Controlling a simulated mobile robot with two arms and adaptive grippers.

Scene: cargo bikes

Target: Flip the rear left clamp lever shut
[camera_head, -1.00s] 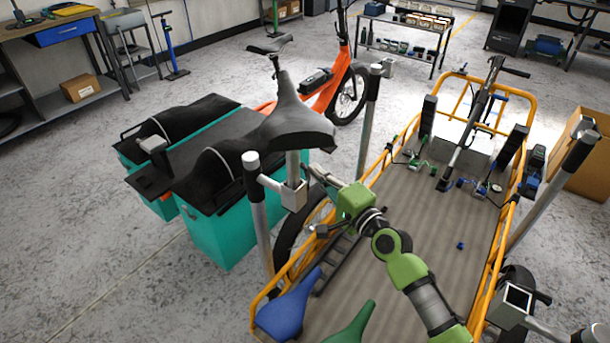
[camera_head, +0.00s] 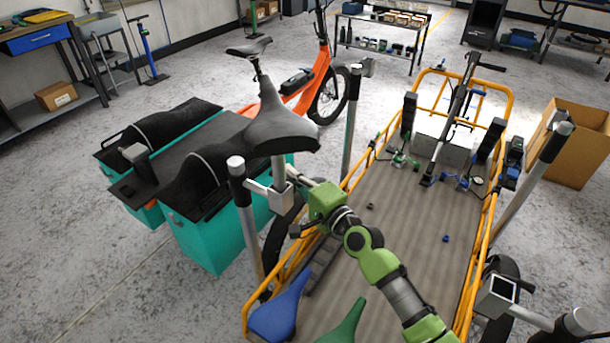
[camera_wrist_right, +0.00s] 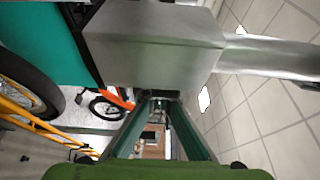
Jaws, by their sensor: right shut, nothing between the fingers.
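My left gripper is out of view.
The orange-railed cargo bed (camera_head: 400,225) lies under my right arm, with a blue saddle (camera_head: 280,310) and a green saddle (camera_head: 343,326) near its front. Teal panniers (camera_head: 205,235) stand left of the post. Another clamp (camera_head: 497,296) is at lower right.

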